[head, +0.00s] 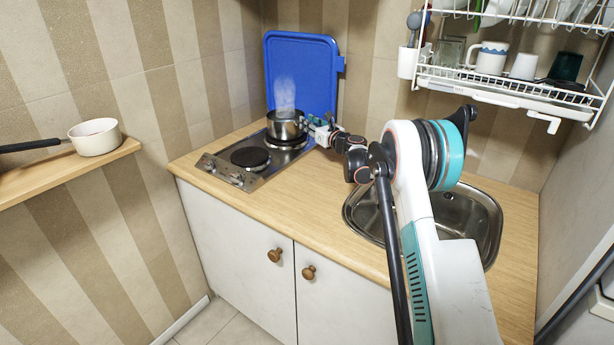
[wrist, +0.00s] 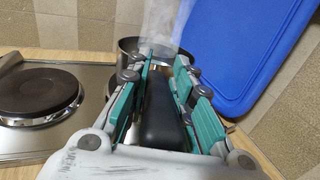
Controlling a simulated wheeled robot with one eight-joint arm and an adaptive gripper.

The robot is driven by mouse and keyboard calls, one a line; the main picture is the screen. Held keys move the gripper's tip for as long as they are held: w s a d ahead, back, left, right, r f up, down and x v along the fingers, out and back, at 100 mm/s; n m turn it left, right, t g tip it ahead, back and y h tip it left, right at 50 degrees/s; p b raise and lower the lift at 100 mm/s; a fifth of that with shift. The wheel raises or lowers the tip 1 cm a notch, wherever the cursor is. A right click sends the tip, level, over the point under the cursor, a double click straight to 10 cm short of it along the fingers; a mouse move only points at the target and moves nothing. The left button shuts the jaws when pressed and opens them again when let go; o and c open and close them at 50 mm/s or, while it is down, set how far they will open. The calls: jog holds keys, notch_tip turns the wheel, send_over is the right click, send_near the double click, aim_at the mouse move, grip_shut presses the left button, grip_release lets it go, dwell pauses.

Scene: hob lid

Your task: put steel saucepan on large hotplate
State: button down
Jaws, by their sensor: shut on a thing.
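The steel saucepan (head: 286,124) is at the rear right hotplate (head: 289,142) of the hob, upright, with steam rising from it. I cannot tell whether its base touches the plate or is slightly above it. My gripper (head: 318,126) is to the right of the pan, shut on its black handle (wrist: 163,112). In the wrist view my gripper (wrist: 164,62) has a teal finger on each side of the handle, and the fingers partly hide the pan (wrist: 128,45). The front left hotplate (head: 250,157) is bare and also shows in the wrist view (wrist: 38,90).
A blue board (head: 301,72) leans on the wall close behind the pan. A sink (head: 468,222) lies to the right in the worktop (head: 325,205). A white pan (head: 95,138) is on the left shelf. A dish rack (head: 510,85) hangs above the sink.

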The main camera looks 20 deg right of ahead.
jog(key=shift+f, duration=0.15)
dwell(0.6)
jog(key=c, duration=1.3)
grip_release()
jog(key=shift+s, duration=0.1)
jog(key=shift+c, duration=0.2)
jog(key=shift+s, duration=0.1)
jog(key=v, duration=1.1)
jog(key=shift+s, duration=0.35)
jog(key=shift+d, duration=0.1)
